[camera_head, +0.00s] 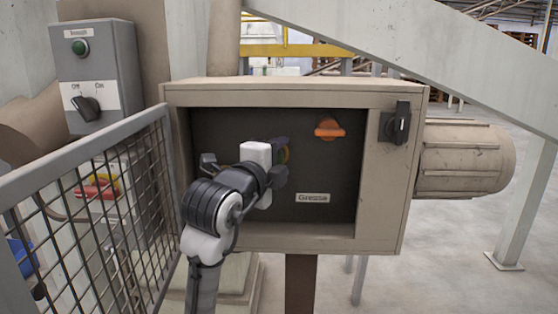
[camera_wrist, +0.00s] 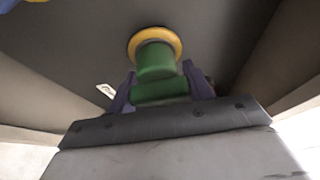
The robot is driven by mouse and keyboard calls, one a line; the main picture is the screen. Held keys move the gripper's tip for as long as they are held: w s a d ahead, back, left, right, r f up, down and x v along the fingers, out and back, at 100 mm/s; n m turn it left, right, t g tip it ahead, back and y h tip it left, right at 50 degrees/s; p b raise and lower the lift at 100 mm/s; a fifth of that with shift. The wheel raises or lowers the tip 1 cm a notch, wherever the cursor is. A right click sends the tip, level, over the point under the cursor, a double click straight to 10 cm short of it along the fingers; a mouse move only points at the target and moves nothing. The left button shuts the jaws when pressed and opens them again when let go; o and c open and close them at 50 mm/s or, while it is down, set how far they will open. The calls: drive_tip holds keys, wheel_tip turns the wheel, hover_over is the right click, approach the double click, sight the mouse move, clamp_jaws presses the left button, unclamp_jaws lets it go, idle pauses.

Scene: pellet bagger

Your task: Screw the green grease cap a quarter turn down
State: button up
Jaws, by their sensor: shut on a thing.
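The green grease cap (camera_wrist: 158,73) shows in the wrist view, on a yellow ring fixed to the dark back panel. My gripper (camera_wrist: 160,88) is shut on the cap, with one purple finger on each side of it. In the head view my gripper (camera_head: 279,153) reaches into the open box, and my arm hides most of the cap.
The box (camera_head: 295,97) has a raised rim around the dark recess. An orange knob (camera_head: 329,128) and a "Grease" label (camera_head: 313,198) are on the back panel, right of my gripper. A black rotary switch (camera_head: 398,124) is on the right rim. A mesh guard (camera_head: 100,200) stands left.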

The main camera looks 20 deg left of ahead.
drive_tip(key=shift+r, duration=0.1)
drive_tip(key=o, duration=1)
